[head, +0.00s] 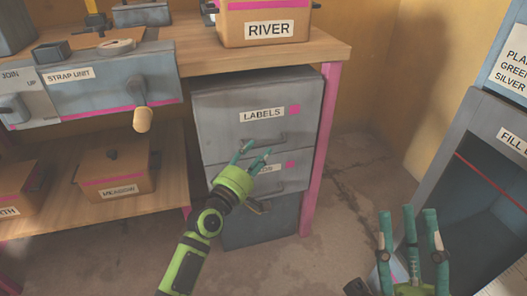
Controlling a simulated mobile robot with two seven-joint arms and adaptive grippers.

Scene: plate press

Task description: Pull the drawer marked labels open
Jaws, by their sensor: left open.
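The grey drawer marked LABELS (232,101) is the upper drawer of a cabinet under the bench. Its front looks flush, with a pink square at the right of the label. Its bar handle (272,136) is below the label. My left gripper (257,150) is open, its teal fingertips just below and in front of that handle. Whether they touch it I cannot tell. My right gripper (408,212) is at the lower right, its fingers spread and empty, away from the cabinet.
The lower drawer (291,178) has a label partly hidden by my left gripper. A RIVER box (264,12) stands on the bench (326,48) above. A pink leg (320,150) stands right of the cabinet. A crank (141,92) sticks out at left. A grey machine (460,150) stands at right.

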